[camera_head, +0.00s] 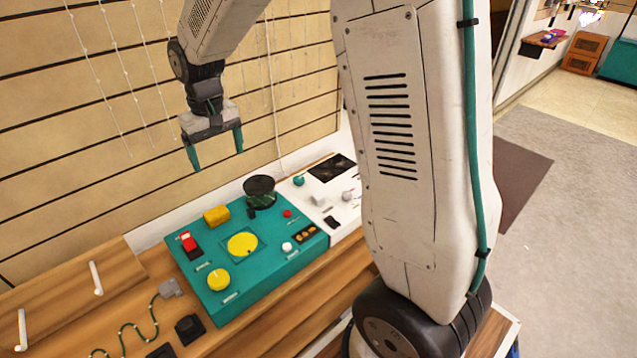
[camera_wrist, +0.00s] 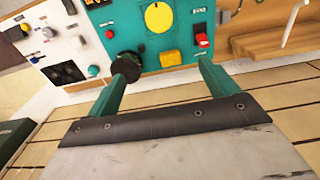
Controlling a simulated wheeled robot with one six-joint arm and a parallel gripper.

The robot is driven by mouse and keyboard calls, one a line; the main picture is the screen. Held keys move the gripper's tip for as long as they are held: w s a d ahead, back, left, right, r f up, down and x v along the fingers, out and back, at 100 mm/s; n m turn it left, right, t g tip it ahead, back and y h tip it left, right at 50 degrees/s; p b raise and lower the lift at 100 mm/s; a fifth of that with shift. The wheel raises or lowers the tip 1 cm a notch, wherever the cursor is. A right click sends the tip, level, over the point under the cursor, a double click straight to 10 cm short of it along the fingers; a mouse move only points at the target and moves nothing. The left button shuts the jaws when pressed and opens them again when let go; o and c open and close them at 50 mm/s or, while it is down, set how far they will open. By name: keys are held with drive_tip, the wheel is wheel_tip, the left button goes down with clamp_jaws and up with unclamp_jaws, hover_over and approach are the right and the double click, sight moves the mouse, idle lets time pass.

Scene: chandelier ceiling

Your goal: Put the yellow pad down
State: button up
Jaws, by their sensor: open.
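A teal control panel (camera_head: 259,286) sits on the wooden bench. A flat round yellow pad (camera_head: 243,245) lies in a square outline at its middle; the pad also shows at the top of the wrist view (camera_wrist: 158,17). A yellow block (camera_head: 216,215) is at the panel's back edge, and a yellow knob (camera_head: 218,280) is at its front left. My gripper (camera_head: 217,155) is open and empty, well above the back part of the panel. In the wrist view the yellow block (camera_wrist: 170,58) shows between the fingertips, apart from them.
A red switch (camera_head: 188,242) and a dark round part (camera_head: 259,191) stand up from the panel. A white panel (camera_head: 325,196) with small parts adjoins on the right. A slatted wall (camera_head: 110,190) stands close behind. A cable (camera_head: 135,325) lies at front left.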

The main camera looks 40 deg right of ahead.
drive_tip(key=s+d+r, duration=0.1)
drive_tip(key=s+r, duration=0.4)
drive_tip(key=s, duration=0.4)
drive_tip(key=s+r, duration=0.5)
drive_tip(key=s, duration=1.8)
drive_tip(key=shift+d+f+t, duration=0.4)
drive_tip(key=shift+o, duration=0.5)
